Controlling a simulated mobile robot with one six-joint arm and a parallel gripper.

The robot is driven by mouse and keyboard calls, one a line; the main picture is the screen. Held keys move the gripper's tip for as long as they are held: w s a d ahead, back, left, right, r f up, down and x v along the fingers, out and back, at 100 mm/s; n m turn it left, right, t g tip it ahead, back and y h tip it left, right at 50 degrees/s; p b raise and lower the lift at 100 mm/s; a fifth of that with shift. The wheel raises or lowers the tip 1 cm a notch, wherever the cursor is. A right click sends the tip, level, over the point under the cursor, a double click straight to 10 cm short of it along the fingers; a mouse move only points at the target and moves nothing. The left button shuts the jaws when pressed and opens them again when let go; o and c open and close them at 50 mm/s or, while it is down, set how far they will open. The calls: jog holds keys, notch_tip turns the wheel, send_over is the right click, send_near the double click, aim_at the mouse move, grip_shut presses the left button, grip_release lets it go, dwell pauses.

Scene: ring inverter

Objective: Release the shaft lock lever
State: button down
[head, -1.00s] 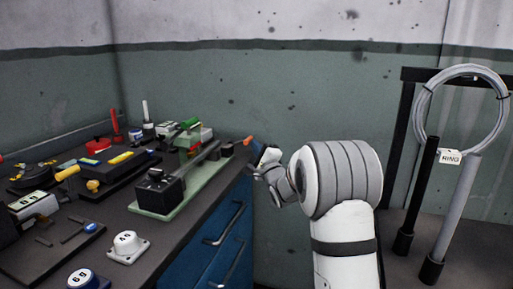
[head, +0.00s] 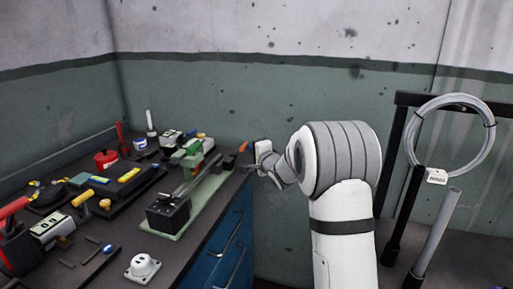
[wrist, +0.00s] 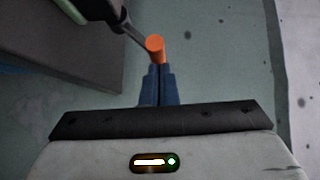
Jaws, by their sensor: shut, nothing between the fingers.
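The lever I take for the shaft lock lever has an orange tip (head: 243,147) and juts past the right edge of the bench fixture. In the wrist view its orange end (wrist: 155,46) and grey rod (wrist: 134,31) lie just beyond my fingertips. My gripper (wrist: 158,70) is shut with its blue fingers together and nothing between them. The fingertips appear at or just below the orange end; I cannot tell whether they touch. In the head view my gripper (head: 257,165) is beside the tip. The fixture has a pale green base (head: 205,195) and a black block (head: 168,213).
The dark bench (head: 85,262) is crowded with tools, a white knob (head: 142,267) and a red pot (head: 106,159). Blue drawers (head: 222,252) are below. A ring of cable (head: 409,140) hangs at right. The green wall (head: 270,110) stands behind my gripper.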

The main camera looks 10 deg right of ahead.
jog(key=a+r+n+g+p, duration=0.1)
jog(key=p, duration=0.2)
jog(key=w+a+r+n+g+h+p, duration=0.1)
jog(key=g+p, duration=0.1)
jog(key=p, duration=0.2)
jog(key=shift+w+a+r+n+h, duration=0.1)
jog(key=shift+a+r+n+h, duration=0.1)
jog(key=shift+n+h, duration=0.1)
jog(key=shift+r, duration=0.2)
jog(key=shift+r+p, duration=0.7)
jog(key=shift+p, duration=0.3)
jog(key=shift+d, duration=0.1)
jog(key=d+p+v, duration=0.2)
jog(key=p+v, duration=0.1)
jog(key=v, duration=0.9)
jog(key=shift+d+r, duration=0.2)
jog(key=shift+d, duration=0.2)
